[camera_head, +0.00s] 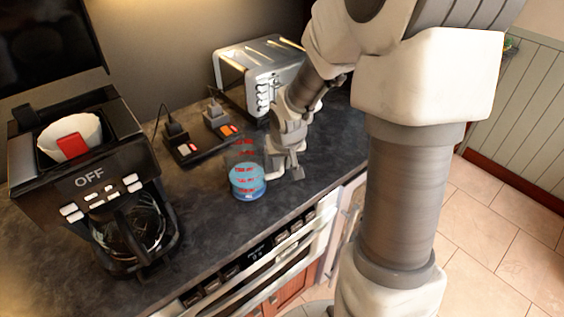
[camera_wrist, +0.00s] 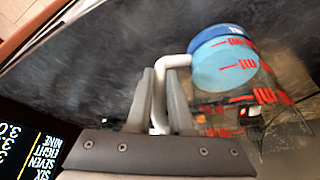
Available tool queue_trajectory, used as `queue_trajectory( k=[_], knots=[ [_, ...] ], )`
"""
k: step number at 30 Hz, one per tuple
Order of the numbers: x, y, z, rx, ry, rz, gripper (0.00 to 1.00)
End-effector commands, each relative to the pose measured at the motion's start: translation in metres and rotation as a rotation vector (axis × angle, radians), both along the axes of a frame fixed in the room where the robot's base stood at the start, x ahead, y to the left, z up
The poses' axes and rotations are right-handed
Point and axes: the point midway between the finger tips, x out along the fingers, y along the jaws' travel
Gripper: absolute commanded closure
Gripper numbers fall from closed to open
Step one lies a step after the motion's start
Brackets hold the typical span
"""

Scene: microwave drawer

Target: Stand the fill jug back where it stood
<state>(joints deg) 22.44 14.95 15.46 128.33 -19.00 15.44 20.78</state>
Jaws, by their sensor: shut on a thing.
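The fill jug (camera_head: 247,181) is a clear jug with red markings, a blue base and light blue liquid low in it. In the head view it is upright at the counter, between the coffee maker and my gripper (camera_head: 285,172). In the wrist view the jug (camera_wrist: 228,65) lies to the right of the fingers. Its white handle (camera_wrist: 160,90) passes between the two fingers of my gripper (camera_wrist: 160,95), which are shut on it. I cannot tell whether the jug's base touches the counter.
A black coffee maker (camera_head: 95,175) with a glass carafe (camera_head: 135,235) stands at the left. A silver toaster (camera_head: 262,75) is at the back. Two plugs sit in outlet boxes (camera_head: 195,148) behind the jug. The dark counter (camera_head: 205,225) is bare in front, ending above an oven front (camera_head: 270,265).

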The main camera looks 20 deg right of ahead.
Motion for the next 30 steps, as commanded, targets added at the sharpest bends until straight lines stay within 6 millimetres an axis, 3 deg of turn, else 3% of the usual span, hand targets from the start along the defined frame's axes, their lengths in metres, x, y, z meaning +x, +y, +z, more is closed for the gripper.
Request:
queue_trajectory(
  k=[6, 7, 12, 23, 30],
  knots=[
    [0.001, 0.0, 0.001, -0.001, -0.003, 0.0, 1.0],
    [0.001, 0.0, 0.001, -0.001, -0.003, 0.0, 0.77],
    [0.001, 0.0, 0.001, 0.0, -0.002, 0.0, 0.46],
    [-0.001, 0.0, 0.003, 0.0, 0.001, 0.001, 0.46],
    [-0.009, 0.002, 0.029, -0.001, -0.001, 0.0, 0.46]
  ],
)
